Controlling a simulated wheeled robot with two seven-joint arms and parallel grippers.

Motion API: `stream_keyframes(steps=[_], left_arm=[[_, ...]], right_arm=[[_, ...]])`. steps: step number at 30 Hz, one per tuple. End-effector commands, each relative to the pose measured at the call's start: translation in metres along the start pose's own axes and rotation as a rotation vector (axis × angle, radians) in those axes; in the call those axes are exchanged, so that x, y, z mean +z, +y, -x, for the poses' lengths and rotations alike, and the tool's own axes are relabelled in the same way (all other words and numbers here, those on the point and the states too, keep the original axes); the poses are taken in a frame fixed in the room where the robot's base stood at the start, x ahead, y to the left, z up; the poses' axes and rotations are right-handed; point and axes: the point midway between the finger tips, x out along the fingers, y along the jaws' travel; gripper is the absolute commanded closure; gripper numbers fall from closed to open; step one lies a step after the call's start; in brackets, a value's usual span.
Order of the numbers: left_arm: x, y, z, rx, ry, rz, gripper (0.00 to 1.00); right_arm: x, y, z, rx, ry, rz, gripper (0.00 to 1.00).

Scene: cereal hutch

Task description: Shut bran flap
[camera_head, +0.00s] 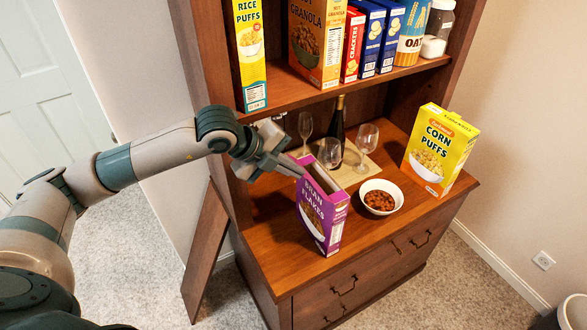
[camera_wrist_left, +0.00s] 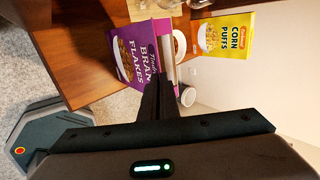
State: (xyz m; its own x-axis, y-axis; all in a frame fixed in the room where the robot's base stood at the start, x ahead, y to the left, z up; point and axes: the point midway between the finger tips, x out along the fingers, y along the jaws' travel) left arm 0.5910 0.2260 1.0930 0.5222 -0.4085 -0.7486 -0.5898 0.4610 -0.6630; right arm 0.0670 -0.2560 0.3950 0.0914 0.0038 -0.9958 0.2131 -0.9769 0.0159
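The purple bran flakes box (camera_head: 322,222) stands upright near the front left of the hutch counter. Its top looks open in the head view, with a pale inside edge showing; the exact flap angle is hard to tell. The box also shows sideways in the left wrist view (camera_wrist_left: 125,58), with a pale strip along its top. My left gripper (camera_head: 296,168) is at the top left edge of the box; its two dark fingers (camera_wrist_left: 160,88) look closed together with nothing between them. Whether they touch the flap is unclear. My right gripper is out of view.
A bowl of cereal (camera_head: 380,197) stands just right of the box. Wine glasses (camera_head: 330,152) and a dark bottle (camera_head: 337,132) stand behind on a board. The yellow corn puffs box (camera_head: 440,149) is at the right. A shelf (camera_head: 300,94) with several packages hangs above.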

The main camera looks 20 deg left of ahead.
Motion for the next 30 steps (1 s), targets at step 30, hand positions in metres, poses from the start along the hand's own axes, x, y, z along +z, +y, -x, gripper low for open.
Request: stream_keyframes(steps=[30], left_arm=[[0.000,-0.050,-0.013,0.543,-0.001,-0.001,1.00]], right_arm=[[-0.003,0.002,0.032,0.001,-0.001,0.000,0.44]])
